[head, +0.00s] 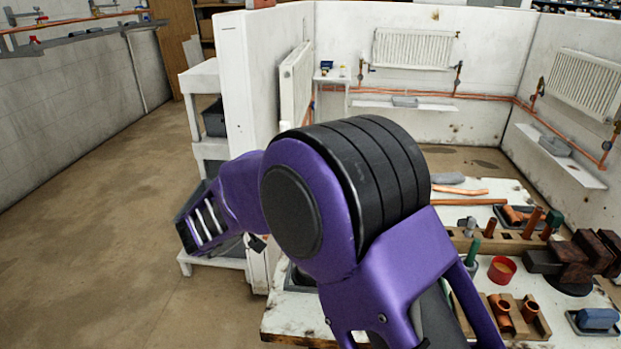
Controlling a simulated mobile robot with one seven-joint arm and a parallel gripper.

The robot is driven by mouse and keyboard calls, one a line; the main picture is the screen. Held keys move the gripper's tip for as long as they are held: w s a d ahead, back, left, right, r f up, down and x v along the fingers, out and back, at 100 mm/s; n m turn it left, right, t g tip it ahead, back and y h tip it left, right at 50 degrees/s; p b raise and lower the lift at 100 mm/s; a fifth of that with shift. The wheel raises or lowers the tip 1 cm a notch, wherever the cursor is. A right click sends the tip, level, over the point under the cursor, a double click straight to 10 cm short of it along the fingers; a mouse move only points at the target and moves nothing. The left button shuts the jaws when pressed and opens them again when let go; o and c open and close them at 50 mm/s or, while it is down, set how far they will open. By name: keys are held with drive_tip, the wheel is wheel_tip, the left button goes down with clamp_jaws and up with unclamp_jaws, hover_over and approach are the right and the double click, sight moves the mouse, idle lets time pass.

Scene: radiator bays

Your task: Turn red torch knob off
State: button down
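I cannot make out a torch or a red torch knob in the head view. My purple and black arm fills the middle and covers the left part of the workbench (290,325), so things there may be hidden. A red round pot (501,269) with an orange inside stands on the bench right of my arm; I see no torch joined to it. I cannot make out any gripper fingers.
A wooden rack (510,243) and a wooden block with copper fittings (528,322) are on the bench. Dark bricks (583,258) and a blue item (597,318) lie at right. White bay walls with radiators (411,48) stand behind. Floor at left is clear.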

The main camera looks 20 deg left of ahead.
drive_tip(key=shift+h, duration=0.3)
drive_tip(key=shift+c, duration=2.4)
unclamp_jaws()
drive_tip(key=v, duration=1.7)
drive_tip(key=shift+a+r, duration=0.2)
drive_tip(key=shift+r, duration=0.05)
